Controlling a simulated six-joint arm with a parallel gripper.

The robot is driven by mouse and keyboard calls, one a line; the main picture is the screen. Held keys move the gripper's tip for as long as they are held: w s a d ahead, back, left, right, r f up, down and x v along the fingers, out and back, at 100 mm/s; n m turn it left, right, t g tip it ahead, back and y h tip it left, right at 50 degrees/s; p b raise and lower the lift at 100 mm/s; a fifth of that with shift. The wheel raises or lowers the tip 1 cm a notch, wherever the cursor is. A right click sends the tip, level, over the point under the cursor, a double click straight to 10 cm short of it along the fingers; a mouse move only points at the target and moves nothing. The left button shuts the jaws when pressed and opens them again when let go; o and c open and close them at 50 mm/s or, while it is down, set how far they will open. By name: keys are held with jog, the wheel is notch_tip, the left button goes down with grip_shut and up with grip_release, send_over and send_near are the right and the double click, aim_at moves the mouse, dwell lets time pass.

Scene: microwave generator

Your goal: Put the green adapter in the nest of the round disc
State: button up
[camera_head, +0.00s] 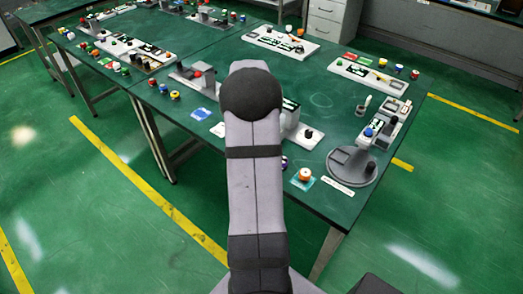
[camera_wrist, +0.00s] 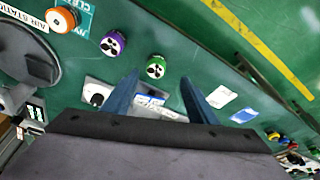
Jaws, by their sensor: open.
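The green adapter (camera_wrist: 155,67) stands upright on the table in the wrist view, with a black and white top. My gripper (camera_wrist: 160,78) is open and empty. In the picture, the green adapter appears just beyond and between its two fingertips; I cannot tell the height between them. In the head view my arm hides the gripper and the green adapter. The grey round disc (camera_head: 365,177) is at the right front of the table, with a raised squarish part on it. Part of the disc (camera_wrist: 52,72) shows at the left of the wrist view.
A purple adapter (camera_wrist: 113,43) stands left of the green one. An orange adapter (camera_wrist: 62,19) stands beyond it on a teal card (camera_wrist: 84,22). A light device plate (camera_wrist: 95,86) lies near the left finger.

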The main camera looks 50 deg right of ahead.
jog(key=shift+s+p+x, duration=0.2)
jog(key=shift+p+x, duration=0.5)
jog(key=shift+x, duration=1.15)
jog(key=shift+s+p+x, duration=0.2)
jog(key=shift+p+x, duration=0.5)
jog(key=shift+x, duration=1.1)
grip_shut()
jog(key=shift+d, duration=0.1)
notch_tip(320, 180, up, 10)
jog(key=b, duration=0.2)
